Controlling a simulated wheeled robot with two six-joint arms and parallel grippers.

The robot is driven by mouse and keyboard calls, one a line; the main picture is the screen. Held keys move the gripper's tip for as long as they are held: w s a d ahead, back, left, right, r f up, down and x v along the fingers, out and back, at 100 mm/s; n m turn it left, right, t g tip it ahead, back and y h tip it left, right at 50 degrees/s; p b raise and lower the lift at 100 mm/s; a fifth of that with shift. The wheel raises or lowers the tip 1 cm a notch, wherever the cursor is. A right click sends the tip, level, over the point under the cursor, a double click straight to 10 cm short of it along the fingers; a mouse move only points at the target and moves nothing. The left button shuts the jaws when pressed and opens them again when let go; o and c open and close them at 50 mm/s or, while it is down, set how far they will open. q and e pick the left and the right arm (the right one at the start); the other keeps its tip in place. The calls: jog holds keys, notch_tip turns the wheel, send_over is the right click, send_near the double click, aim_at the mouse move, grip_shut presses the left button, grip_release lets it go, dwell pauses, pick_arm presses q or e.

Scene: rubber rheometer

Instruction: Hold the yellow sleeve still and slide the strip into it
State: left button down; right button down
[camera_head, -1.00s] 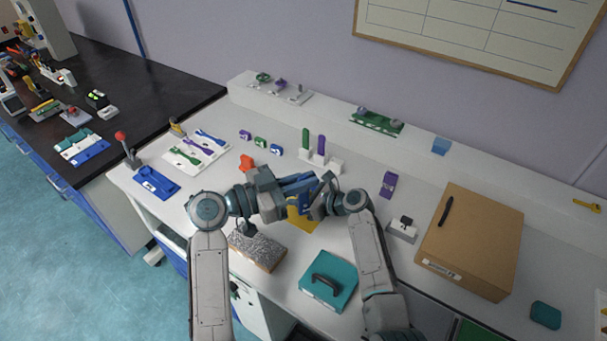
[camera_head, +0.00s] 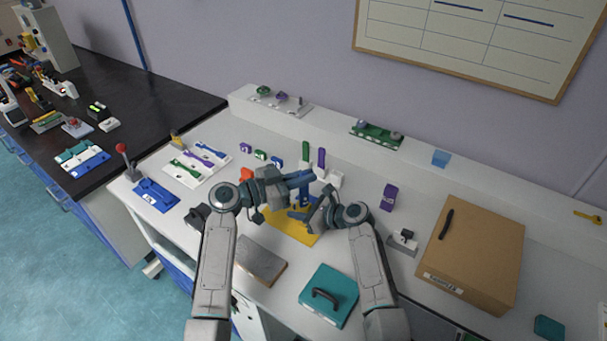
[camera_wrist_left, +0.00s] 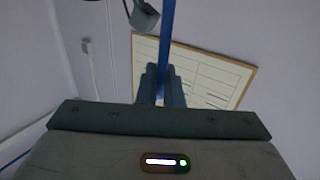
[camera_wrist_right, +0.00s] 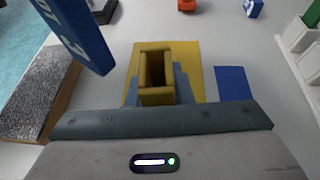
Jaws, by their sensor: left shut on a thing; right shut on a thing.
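My left gripper (camera_head: 306,178) is shut on the blue strip (camera_wrist_left: 167,35), which stands between its fingers in the left wrist view (camera_wrist_left: 163,75). The strip, with white lettering, hangs at the upper left of the right wrist view (camera_wrist_right: 78,32). My right gripper (camera_wrist_right: 156,88) is shut on the yellow sleeve (camera_wrist_right: 145,78), a small box-like holder with its open mouth toward the camera. The strip's lower end is apart from the sleeve, up and left of its mouth in that view. In the head view the right gripper (camera_head: 300,214) is just below the left; the sleeve is hard to make out there.
A yellow sheet (camera_head: 303,235) lies on the white table under the grippers, with a blue patch (camera_wrist_right: 234,84) beside it. A grey block (camera_head: 261,261) and a teal case (camera_head: 329,295) lie in front. A white holder with upright pieces (camera_head: 333,178) stands just behind the grippers.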

pick_arm(q)
jog(key=w+f, duration=0.1)
jog(key=w, duration=0.2)
jog(key=shift+f, duration=0.4)
jog(key=shift+f, duration=0.15)
jog(key=c, duration=1.6)
grip_release()
jog(key=v, duration=1.2)
jog(key=shift+s+d, duration=0.1)
jog(key=shift+s, duration=0.1)
jog(key=shift+o, duration=0.6)
jog(key=shift+w, duration=0.2)
jog(key=x, duration=1.1)
jog(key=shift+w+d, duration=0.1)
jog(key=shift+d, duration=0.3)
jog(key=shift+c, duration=0.2)
